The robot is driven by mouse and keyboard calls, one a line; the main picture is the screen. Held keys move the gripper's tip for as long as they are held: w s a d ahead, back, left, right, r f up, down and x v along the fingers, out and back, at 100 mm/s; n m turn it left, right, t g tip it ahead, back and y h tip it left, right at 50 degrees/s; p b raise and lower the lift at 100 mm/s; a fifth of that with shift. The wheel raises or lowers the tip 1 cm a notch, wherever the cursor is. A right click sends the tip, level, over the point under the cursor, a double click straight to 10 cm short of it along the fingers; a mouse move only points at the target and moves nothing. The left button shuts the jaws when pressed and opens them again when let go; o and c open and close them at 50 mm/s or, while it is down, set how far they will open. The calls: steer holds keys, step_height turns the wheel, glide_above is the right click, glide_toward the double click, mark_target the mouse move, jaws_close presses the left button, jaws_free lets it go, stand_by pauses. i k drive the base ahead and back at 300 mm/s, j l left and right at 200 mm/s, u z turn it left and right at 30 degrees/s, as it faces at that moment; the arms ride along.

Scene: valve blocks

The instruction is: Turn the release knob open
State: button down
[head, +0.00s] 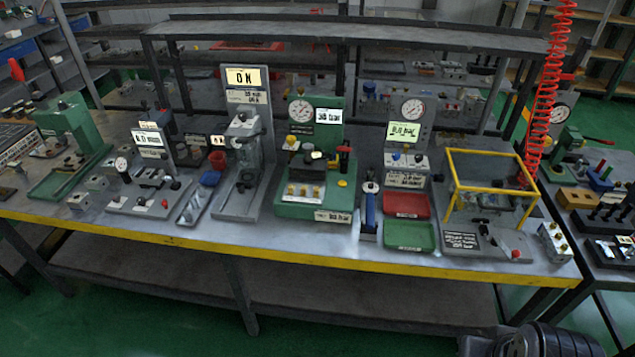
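I cannot tell for certain which of the small knobs is the release knob. A green test station (330,137) stands mid-bench with a round gauge (301,110) and a display reading about 30 bar. On it are a black block with a yellow knob (292,140), a red-topped lever (344,150) and a yellow button (342,183). To its right, a grey station (411,135) has a gauge, a 0.0 bar display and small knobs at its front. Knob positions are too small to read.
The grey bench (275,232) has a yellow front edge. A 0 N force stand (247,130) is left of the green station. Red (406,205) and green (409,236) trays, a yellow frame (492,153) and a hanging red coiled hose (545,90) are to the right.

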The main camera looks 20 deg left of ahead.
mark_target(291, 140)
steer(key=i+j+u, duration=0.35)
steer(key=i+j, duration=1.05)
steer(key=j, duration=0.15)
